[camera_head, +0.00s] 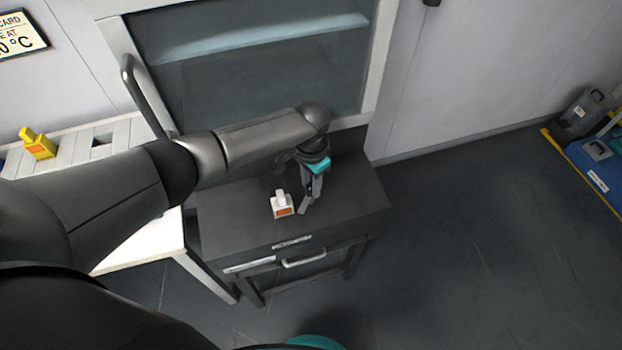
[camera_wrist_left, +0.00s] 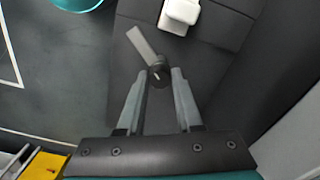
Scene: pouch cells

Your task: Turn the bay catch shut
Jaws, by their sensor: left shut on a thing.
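The bay catch is a small light grey lever on a dark round pivot, on top of the dark cabinet (camera_head: 235,225). In the left wrist view the catch (camera_wrist_left: 142,45) points away from the gripper, up and to the left. My left gripper (camera_head: 306,198) reaches down onto the cabinet top. In the wrist view its fingers (camera_wrist_left: 158,77) are on either side of the dark pivot end, shut on the catch. In the head view the gripper partly hides the catch (camera_head: 304,208). My right gripper is not in view.
A white bottle-shaped piece with an orange label (camera_head: 282,207) stands just left of the gripper. A glass-fronted door (camera_head: 240,60) is behind the arm. A yellow bottle-shaped piece (camera_head: 38,146) sits on a white rack at left. The floor (camera_head: 480,230) at right is clear.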

